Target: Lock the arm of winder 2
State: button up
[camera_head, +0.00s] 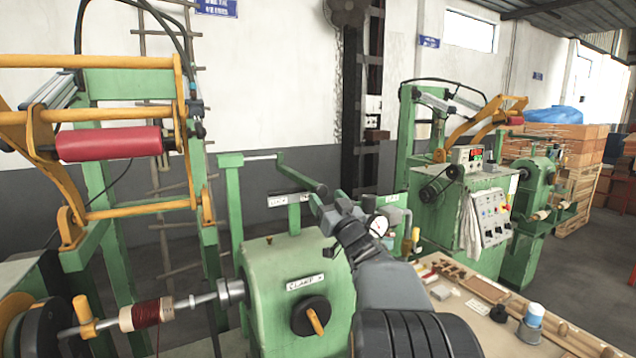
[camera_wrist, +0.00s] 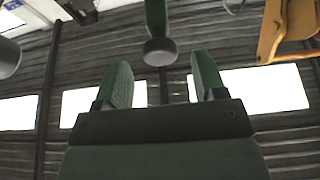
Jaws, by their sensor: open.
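Two green winders are in the head view, and I cannot read which one is winder 2. The near winder has a raised yellow arm (camera_head: 122,213) with a red roller (camera_head: 108,143) at the left. Its green head (camera_head: 268,285) has a "CLAMP" label and a black knob with a yellow handle (camera_head: 315,320). The far winder (camera_head: 470,205) has a smaller yellow arm (camera_head: 462,125), also up. My gripper (camera_head: 329,202) is open above the near head, with nothing visibly held. In the wrist view, its green fingers (camera_wrist: 164,78) stand apart below a grey round end (camera_wrist: 160,52) on a green part.
A wound red coil (camera_head: 146,313) sits on the near shaft. A bench (camera_head: 470,310) with small parts and a blue-capped container (camera_head: 534,314) is at the right. Brown boxes (camera_head: 575,145) are stacked behind. A yellow part (camera_wrist: 287,30) shows upper right in the wrist view.

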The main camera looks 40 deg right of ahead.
aim_at(322, 194)
jog(key=shift+p+x, duration=0.8)
jog(key=shift+x, duration=2)
grip_shut()
jog(key=shift+f, duration=0.15)
